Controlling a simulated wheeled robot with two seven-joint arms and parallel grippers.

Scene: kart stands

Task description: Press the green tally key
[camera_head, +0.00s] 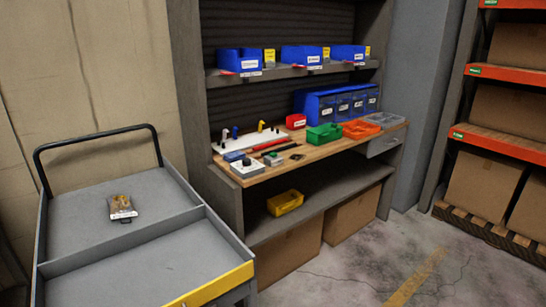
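I cannot make out a green tally key for certain at this size. Two small boxes stand at the front left of the wooden workbench (330,146). One is a pale box (246,168) with a dark top part. The other is a grey box (273,159) whose top seems to carry a small greenish spot, too small to identify. Neither of my grippers is in view.
A grey cart (165,247) with a small packet (122,208) stands at the left. Blue, green (324,133), orange (361,129) and red bins sit on the bench. A yellow bin (285,202) is below. Racking with cartons (482,185) is at the right. Concrete floor (400,240) is open in front.

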